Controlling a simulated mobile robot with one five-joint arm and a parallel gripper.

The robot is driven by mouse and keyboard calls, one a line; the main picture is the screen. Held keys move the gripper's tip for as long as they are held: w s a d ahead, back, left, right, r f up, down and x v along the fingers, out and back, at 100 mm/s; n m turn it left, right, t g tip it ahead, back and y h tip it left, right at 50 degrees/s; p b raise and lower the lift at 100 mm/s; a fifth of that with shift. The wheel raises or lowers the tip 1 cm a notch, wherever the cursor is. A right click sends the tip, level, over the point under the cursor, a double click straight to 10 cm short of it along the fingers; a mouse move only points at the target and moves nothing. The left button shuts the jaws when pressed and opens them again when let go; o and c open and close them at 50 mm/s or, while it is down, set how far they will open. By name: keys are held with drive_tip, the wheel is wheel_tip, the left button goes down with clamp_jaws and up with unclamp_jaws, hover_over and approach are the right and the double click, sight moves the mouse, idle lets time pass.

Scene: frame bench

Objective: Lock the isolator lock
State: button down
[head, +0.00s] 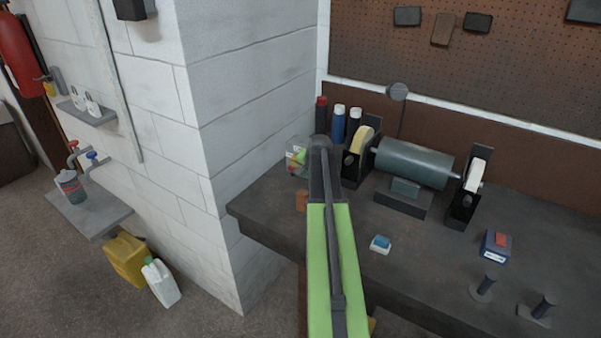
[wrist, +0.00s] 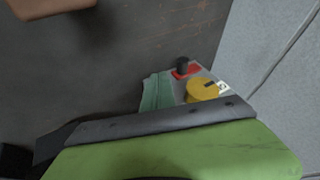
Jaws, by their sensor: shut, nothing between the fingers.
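The isolator is probably the small pale grey box (wrist: 208,72) in the wrist view, right of the middle. It carries a round yellow part (wrist: 202,90), a red patch with a black knob (wrist: 182,65) and a white tag with a dark mark. A teal-green piece (wrist: 157,92) is at its left. The box also shows in the head view (head: 292,152), partly behind my arm. My gripper (wrist: 165,122) is shut and empty; its dark edge crosses in front of the box's lower part. Whether they touch I cannot tell. The lock's position is unclear.
A blue-and-white block (head: 380,244) lies right of my arm. The white block wall (head: 255,110) stands close to the box's left.

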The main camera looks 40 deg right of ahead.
drive_tip(key=p+v, duration=0.7)
drive_tip(key=v, duration=0.2)
drive_tip(key=shift+s+r, duration=0.2)
drive_tip(key=shift+r, duration=0.15)
